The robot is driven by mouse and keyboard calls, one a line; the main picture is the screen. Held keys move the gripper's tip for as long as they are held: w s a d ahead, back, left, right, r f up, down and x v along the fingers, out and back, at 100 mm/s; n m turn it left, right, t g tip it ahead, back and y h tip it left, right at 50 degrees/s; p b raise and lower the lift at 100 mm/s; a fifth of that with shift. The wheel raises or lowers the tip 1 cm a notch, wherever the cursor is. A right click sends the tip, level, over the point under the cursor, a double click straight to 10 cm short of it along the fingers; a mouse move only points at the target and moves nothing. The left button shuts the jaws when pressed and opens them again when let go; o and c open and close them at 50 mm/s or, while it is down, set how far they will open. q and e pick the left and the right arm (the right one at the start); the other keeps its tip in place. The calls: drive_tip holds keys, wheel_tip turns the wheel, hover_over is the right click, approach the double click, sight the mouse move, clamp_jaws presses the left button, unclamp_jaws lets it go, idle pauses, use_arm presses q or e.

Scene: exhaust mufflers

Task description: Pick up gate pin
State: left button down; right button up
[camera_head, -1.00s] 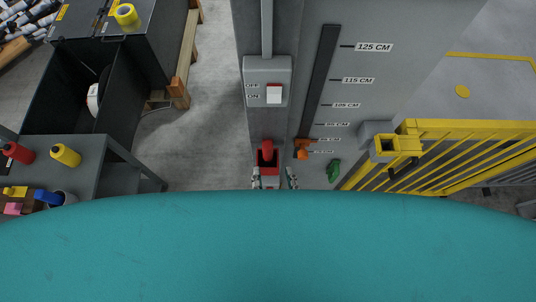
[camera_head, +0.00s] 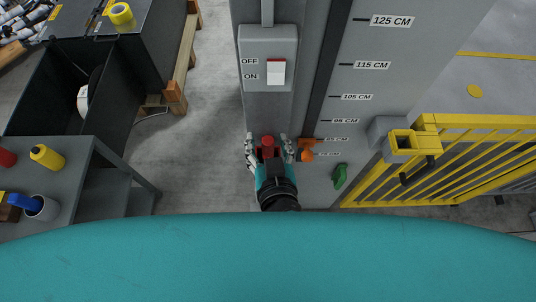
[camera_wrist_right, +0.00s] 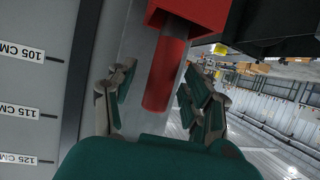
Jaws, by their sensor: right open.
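The gate pin (camera_head: 267,141) is a red cylinder on the grey post. In the right wrist view the red pin (camera_wrist_right: 165,75) sticks out of a red block-shaped holder (camera_wrist_right: 190,12). My right gripper (camera_head: 268,146) is open, with one finger on each side of the pin. In the right wrist view the fingers of the right gripper (camera_wrist_right: 158,100) flank the pin with gaps on both sides, so it is not gripped. In the head view my wrist hides the holder. My left gripper is not in view.
The post carries a switch box (camera_head: 267,58) and a height scale (camera_head: 335,40). An orange item (camera_head: 307,153) and a green item (camera_head: 340,176) are at its right. A yellow gate (camera_head: 440,165) stands further right. A grey table (camera_head: 75,175) is at the left.

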drive_tip(key=shift+r, duration=0.1)
clamp_jaws()
idle(0.7)
